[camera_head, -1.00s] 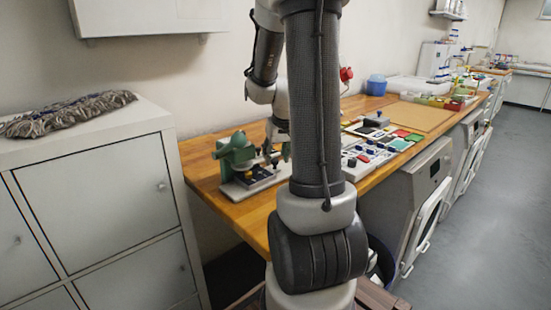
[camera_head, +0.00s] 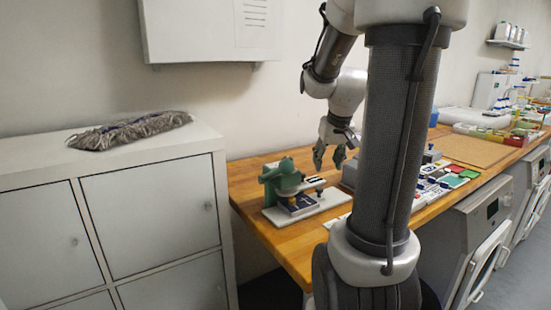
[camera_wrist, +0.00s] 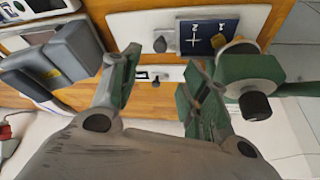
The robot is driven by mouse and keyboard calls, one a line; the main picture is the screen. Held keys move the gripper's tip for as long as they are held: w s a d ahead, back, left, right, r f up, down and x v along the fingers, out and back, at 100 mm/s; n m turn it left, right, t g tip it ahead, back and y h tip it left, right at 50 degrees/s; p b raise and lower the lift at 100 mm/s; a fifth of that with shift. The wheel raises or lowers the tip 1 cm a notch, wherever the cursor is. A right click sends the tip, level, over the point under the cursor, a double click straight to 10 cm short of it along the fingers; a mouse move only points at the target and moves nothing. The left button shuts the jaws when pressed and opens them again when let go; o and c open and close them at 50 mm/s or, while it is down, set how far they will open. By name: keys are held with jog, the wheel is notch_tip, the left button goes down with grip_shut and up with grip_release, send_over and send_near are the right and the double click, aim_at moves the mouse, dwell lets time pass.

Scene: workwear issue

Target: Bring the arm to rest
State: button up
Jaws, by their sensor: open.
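My gripper (camera_head: 336,160) hangs over the wooden worktop (camera_head: 248,200), just right of a green press-like device. In the wrist view my gripper (camera_wrist: 160,95) is open, its two green-padded fingers apart with nothing between them. The green device (camera_head: 283,180) stands on a white base plate (camera_head: 320,204) with a dark blue piece (camera_head: 298,204) on it. In the wrist view the green device (camera_wrist: 250,80) is at the right, beyond the right finger, and the dark blue plate with white marks (camera_wrist: 208,36) is at the top. My arm hides part of the worktop.
A grey cabinet (camera_head: 150,210) with a mop head (camera_head: 130,131) on top stands at the left. A white wall box (camera_head: 210,30) hangs above. Coloured pads (camera_head: 455,180) and a tan board (camera_head: 475,151) lie on the worktop to the right. Washer-like machines (camera_head: 480,240) stand below.

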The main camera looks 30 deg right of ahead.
jog(key=s+a+r+n+y, duration=0.1)
jog(key=s+a+r+n, duration=0.1)
jog(key=s+a, duration=0.5)
jog(key=s+a+r+n, duration=0.2)
jog(key=s+a, duration=0.5)
jog(key=a, duration=0.3)
jog(key=shift+a+n+y, duration=0.3)
jog(key=shift+y, duration=0.1)
